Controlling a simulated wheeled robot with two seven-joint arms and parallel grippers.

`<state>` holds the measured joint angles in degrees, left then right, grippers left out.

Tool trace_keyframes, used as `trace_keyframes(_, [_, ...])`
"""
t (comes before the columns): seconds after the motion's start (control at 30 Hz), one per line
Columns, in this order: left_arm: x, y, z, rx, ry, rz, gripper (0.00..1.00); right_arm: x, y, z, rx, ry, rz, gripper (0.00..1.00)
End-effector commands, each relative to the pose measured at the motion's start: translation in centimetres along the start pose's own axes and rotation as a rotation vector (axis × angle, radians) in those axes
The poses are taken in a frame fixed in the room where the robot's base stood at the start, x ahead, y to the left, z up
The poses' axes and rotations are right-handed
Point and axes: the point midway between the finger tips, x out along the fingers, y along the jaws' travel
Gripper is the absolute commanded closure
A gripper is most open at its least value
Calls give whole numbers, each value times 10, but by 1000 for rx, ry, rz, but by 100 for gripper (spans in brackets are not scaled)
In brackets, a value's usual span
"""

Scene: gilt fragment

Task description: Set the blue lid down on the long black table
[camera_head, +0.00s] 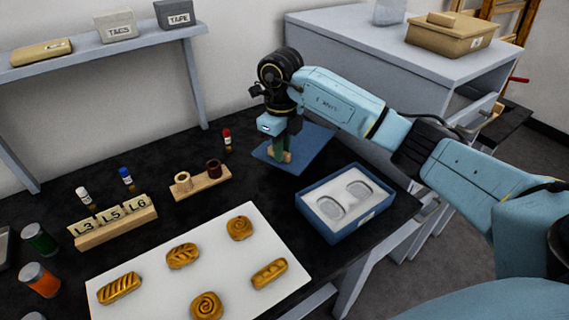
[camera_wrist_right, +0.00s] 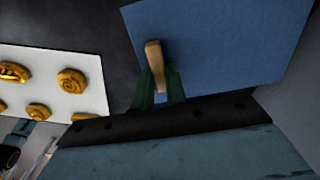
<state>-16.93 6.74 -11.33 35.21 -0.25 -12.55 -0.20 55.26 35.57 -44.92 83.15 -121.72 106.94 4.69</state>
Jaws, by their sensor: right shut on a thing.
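The blue lid (camera_head: 310,145) is a flat square panel at the back right of the long black table (camera_head: 160,150). My right gripper (camera_head: 282,156) points down over it and is shut on its small wooden handle. In the right wrist view the lid (camera_wrist_right: 225,45) fills the upper right, and the tan handle (camera_wrist_right: 153,52) is between the green fingers (camera_wrist_right: 160,95). The lid looks roughly level and close to the tabletop; I cannot tell whether it touches. My left gripper is in neither view.
An open blue box (camera_head: 340,236) with a white insert sits nearer, right of the lid. A wooden peg stand (camera_head: 202,186) and a red-capped vial (camera_head: 227,141) stand to its left. A white board (camera_head: 150,270) holds several pastries. A grey cabinet (camera_head: 350,70) rises behind.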

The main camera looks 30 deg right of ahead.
Motion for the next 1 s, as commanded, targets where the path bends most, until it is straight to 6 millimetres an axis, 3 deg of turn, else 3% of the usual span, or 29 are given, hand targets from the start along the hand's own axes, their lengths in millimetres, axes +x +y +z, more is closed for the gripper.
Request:
trace_keyframes(0.4, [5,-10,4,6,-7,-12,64,47,0,0,-1,1,1,100])
trace_keyframes(0.8, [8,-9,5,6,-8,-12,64,53,0,0,-3,-2,-2,100])
trace_keyframes(0.83, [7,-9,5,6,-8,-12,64,53,0,0,-3,-2,-1,84])
trace_keyframes(1.0, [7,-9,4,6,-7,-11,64,52,0,0,-3,-2,-1,64])
